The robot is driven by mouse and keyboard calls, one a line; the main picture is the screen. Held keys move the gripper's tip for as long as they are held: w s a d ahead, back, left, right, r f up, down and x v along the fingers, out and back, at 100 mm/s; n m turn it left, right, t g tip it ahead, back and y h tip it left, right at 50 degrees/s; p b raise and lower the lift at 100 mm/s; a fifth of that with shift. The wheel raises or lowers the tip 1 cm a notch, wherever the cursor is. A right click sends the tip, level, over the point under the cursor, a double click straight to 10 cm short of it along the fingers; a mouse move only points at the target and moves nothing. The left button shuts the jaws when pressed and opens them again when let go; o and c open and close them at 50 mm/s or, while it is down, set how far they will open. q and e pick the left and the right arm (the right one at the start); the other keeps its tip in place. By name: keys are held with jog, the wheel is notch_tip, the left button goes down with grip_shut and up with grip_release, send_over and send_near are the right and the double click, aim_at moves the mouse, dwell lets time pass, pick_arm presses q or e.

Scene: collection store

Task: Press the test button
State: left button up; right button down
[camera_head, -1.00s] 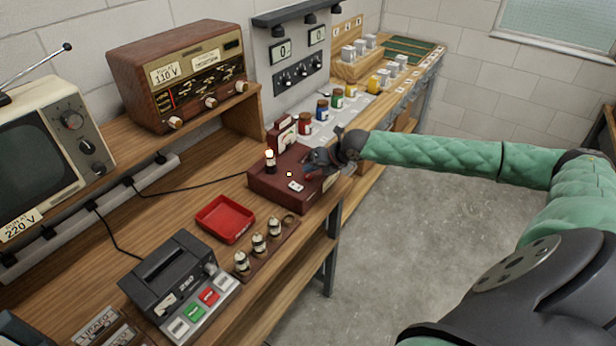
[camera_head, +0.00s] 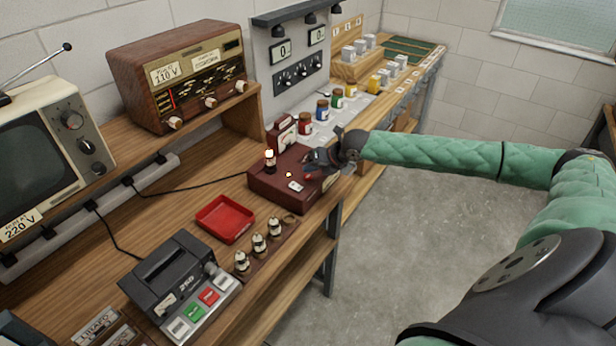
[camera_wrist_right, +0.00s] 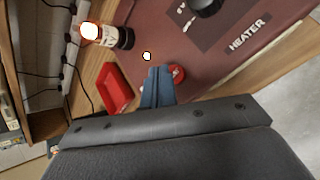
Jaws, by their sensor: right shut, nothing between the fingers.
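The maroon tester box (camera_head: 262,187) stands on the bench, with a glowing tube (camera_head: 269,160) upright in it and a small lit lamp (camera_head: 289,174) on its top. My right gripper (camera_head: 306,167) is shut and empty, just over the box top. In the right wrist view, the closed blue fingertips (camera_wrist_right: 156,72) are beside a round red button (camera_wrist_right: 178,73), which they partly cover. Whether they touch it I cannot tell. The lit lamp (camera_wrist_right: 147,56) and glowing tube (camera_wrist_right: 108,35) show there too. My left gripper is out of view.
A red tray (camera_head: 226,219) and a rack of several tubes (camera_head: 259,244) lie in front of the box. A dark device with coloured buttons (camera_head: 180,288) is at the front left. Radio (camera_head: 180,80) and television (camera_head: 45,150) stand behind on a shelf.

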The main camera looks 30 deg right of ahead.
aim_at(311, 178)
jog(key=shift+f, duration=0.85)
dwell(1.1)
jog(key=shift+r+p, duration=0.65)
jog(key=shift+r, duration=0.2)
jog(key=shift+r, duration=0.15)
jog(key=shift+r+p, duration=1.8)
jog(key=shift+r, duration=0.6)
